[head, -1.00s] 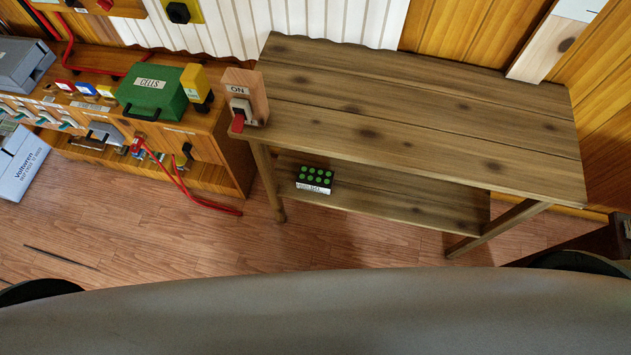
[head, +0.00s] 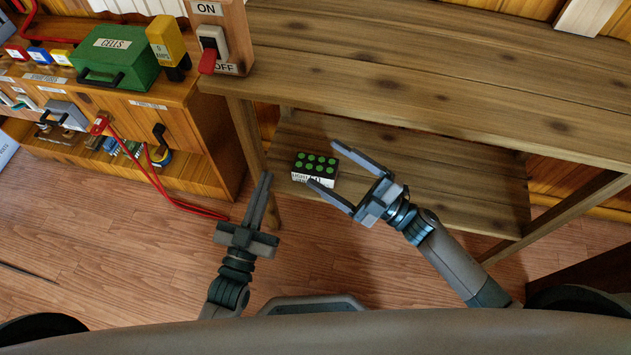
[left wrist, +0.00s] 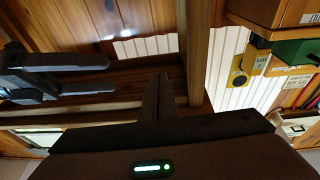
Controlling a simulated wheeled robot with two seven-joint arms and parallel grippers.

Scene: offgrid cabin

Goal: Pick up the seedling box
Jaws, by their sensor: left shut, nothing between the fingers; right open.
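The seedling box (head: 315,168) is a small dark box with several round green tops and a white label on its front. It sits on the lower shelf (head: 440,186) of the wooden table, near the shelf's left end. My right gripper (head: 322,165) is open, its two fingers spread close to the right side of the box; I cannot tell whether they touch it. My left gripper (head: 264,180) is shut and empty, left of the box near the table's left leg. In the left wrist view, the shut left fingers (left wrist: 155,98) show, with my right gripper's fingers at the left; the box does not show.
The tabletop (head: 420,70) overhangs the lower shelf. An ON/OFF switch (head: 212,45) stands at its left corner. A wooden cabinet (head: 205,150) with a green CELLS case (head: 115,62) and red cables stands at the left. The floor in front is clear.

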